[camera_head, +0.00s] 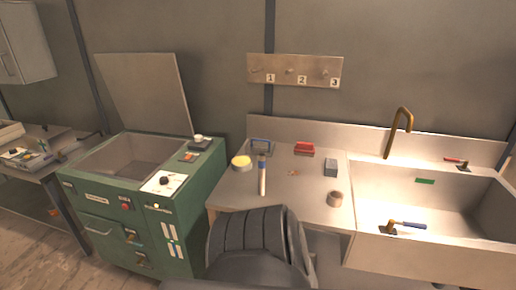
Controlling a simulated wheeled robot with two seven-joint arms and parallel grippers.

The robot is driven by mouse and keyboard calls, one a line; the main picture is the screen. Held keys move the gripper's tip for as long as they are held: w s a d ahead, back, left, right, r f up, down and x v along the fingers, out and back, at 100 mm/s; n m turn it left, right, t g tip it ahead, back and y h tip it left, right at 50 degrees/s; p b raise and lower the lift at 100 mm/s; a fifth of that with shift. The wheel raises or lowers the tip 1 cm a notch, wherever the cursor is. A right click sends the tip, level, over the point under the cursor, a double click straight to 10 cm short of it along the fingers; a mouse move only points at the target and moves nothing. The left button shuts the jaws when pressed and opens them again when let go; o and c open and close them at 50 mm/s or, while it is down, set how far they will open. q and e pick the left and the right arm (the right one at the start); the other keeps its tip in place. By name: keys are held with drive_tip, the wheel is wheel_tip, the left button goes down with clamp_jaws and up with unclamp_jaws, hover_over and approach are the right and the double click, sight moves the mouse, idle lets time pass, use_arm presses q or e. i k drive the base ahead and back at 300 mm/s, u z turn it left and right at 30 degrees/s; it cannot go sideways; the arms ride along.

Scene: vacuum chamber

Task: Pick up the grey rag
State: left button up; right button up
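No grey rag is plainly recognisable. A small dark grey block-shaped item (331,169) lies on the counter left of the sink; it could be a folded rag, but it is too small to tell. Neither of my grippers shows in the head view, and nothing visible is touching the grey item.
The counter (290,188) also holds a yellow-topped round item (241,163), blue-handled tool (262,175), red item (304,149) and brownish cylinder (334,199). The sink (450,255) is right, the green machine (150,225) left. A dark ribbed shape (250,245) blocks the front.

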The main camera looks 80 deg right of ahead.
sight(331, 170)
drive_tip(key=i, duration=0.65)
drive_tip(key=z, duration=2.25)
